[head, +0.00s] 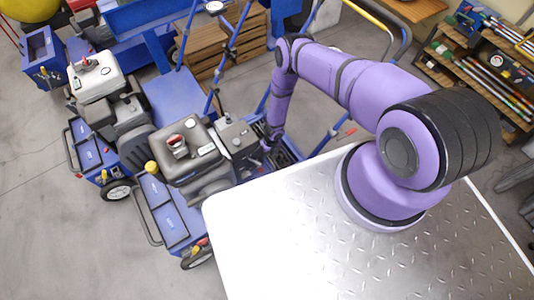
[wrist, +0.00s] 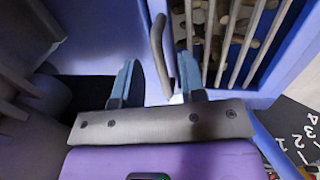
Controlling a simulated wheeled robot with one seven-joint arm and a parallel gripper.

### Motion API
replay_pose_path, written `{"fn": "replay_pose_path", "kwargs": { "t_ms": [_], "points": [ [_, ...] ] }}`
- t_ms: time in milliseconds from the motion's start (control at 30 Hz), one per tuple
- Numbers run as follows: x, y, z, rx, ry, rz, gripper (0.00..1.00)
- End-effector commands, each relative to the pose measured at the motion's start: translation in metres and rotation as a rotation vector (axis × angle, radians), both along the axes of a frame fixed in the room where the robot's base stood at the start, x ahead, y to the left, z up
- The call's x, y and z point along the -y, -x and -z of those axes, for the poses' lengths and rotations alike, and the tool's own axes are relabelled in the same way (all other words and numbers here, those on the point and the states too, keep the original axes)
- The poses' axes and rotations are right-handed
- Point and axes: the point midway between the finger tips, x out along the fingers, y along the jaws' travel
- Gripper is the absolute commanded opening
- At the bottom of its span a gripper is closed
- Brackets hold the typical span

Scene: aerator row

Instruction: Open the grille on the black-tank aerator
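The black-tank aerator (head: 195,150) stands in the middle of the head view, a blue machine with a dark tank and engine. Its grille (head: 284,152) is at its right end, mostly hidden behind my arm. In the wrist view the grille (wrist: 235,40) shows as pale bars in a blue frame, with brown lumps behind them. A grey curved handle (wrist: 158,50) stands beside the bars. My gripper (wrist: 157,62) is open, its two blue fingers on either side of the handle, with gaps visible. It also shows small and dark in the head view (head: 268,142).
A white-tank aerator (head: 97,78) stands behind and left of the black-tank one. A wooden crate (head: 225,50) is at the back, and a shelf (head: 480,75) with tools at the right. A dark scale with white numerals (wrist: 298,130) is low right in the wrist view.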

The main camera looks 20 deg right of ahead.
Motion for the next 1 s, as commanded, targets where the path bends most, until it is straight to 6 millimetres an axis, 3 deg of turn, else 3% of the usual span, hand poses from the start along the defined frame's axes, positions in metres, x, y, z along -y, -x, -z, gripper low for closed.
{"fn": "replay_pose_path", "kwargs": {
  "t_ms": [533, 700, 1000],
  "points": [
    [-0.0020, -0.0005, 0.0077, -0.001, -0.001, -0.003, 0.38],
    [-0.0020, -0.0004, 0.0077, -0.001, -0.001, -0.003, 0.01],
    [-0.0015, -0.0005, 0.0064, -0.002, -0.009, -0.003, 0.00]
  ]
}}
